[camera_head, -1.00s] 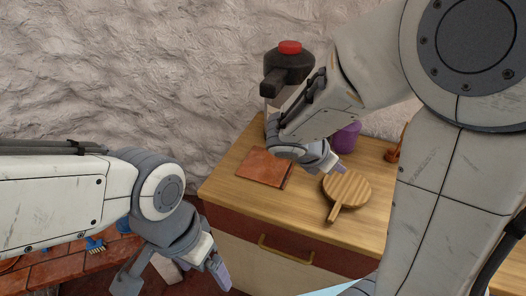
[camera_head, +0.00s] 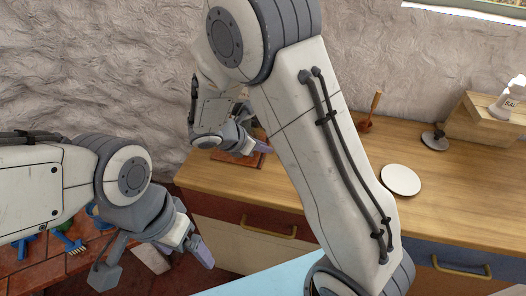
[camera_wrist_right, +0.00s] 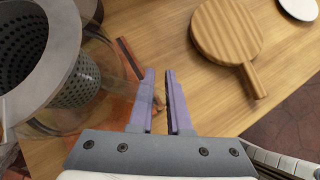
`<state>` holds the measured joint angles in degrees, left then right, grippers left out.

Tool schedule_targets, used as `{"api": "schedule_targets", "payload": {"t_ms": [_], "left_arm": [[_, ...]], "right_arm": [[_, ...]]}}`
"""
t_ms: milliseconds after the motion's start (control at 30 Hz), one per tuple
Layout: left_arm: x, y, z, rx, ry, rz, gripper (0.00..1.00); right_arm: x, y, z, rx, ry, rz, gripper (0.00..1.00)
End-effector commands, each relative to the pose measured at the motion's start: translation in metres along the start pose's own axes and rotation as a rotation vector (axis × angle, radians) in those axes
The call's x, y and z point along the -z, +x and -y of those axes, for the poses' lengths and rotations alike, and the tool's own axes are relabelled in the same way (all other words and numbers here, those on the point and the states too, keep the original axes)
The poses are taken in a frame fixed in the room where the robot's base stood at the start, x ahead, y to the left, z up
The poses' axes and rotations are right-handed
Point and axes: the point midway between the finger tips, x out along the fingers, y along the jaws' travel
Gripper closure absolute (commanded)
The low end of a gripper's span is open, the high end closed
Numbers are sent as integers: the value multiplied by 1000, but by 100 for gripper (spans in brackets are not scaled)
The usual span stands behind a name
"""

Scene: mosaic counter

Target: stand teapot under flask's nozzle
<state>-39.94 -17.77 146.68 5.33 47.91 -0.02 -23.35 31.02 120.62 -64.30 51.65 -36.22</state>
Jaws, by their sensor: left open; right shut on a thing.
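The teapot (camera_wrist_right: 75,122) is clear glass with a grey perforated strainer inside and a grey rim, at the left of the right wrist view. My right gripper (camera_wrist_right: 160,75) is shut on it at its right side, seemingly on a thin glass handle that is hard to make out. In the head view my right gripper (camera_head: 258,147) is over the reddish tile (camera_head: 232,158), and my arm hides the teapot. The flask and its nozzle are hidden behind my right arm. My left gripper (camera_head: 200,250) is open and empty, in front of the counter's left end.
A round wooden board with a handle (camera_wrist_right: 222,32) lies right of my right gripper. A white plate (camera_head: 400,180), a dark metal thing (camera_head: 435,139) and a wooden shelf with a salt shaker (camera_head: 511,98) are farther right. Bare counter (camera_head: 455,205) surrounds the plate.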

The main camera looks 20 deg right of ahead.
Motion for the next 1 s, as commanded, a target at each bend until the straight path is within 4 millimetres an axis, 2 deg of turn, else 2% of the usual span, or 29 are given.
{"api": "schedule_targets", "payload": {"t_ms": [133,567,600,633,667,1000], "left_arm": [[0,1,0,0,0,0,10],[0,5,0,0,0,0,10],[0,4,0,0,0,0,10],[0,4,0,0,0,0,10],[0,4,0,0,0,0,10],[0,2,0,0,0,0,10]], "right_arm": [[12,13,0,0,1,2,100],[16,17,0,-1,3,2,100],[16,17,1,0,0,0,73],[16,17,1,0,0,0,61],[16,17,1,0,0,0,54],[14,15,1,0,0,1,54]]}}
